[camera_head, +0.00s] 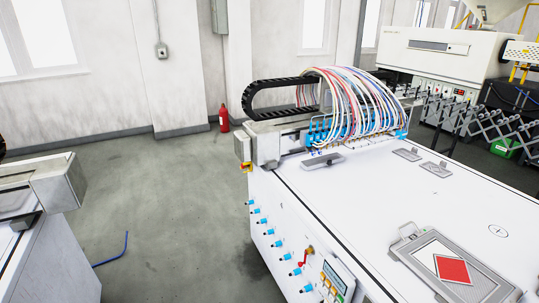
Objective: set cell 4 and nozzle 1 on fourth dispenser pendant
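A white nozzle gantry table (400,210) fills the right half of the head view. A control panel (337,281) with a pale screen and yellow keys is on its near side, low in the picture and partly cut off by the bottom edge. I cannot read its display or tell whether it is the fourth dispenser pendant. A red lever (303,258) sits just left of it. A bundle of coloured tubes (350,98) arches over the blue-fitted nozzle bar (330,135) at the table's far end. My gripper is not in view.
Several blue-and-black valves (270,231) stick out along the table's side. A tray with a red diamond (453,270) lies on top. Another white cabinet (45,260) stands at left. Grey floor (170,220) between is open, except for a blue hose (118,255). A red extinguisher (224,118) stands behind.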

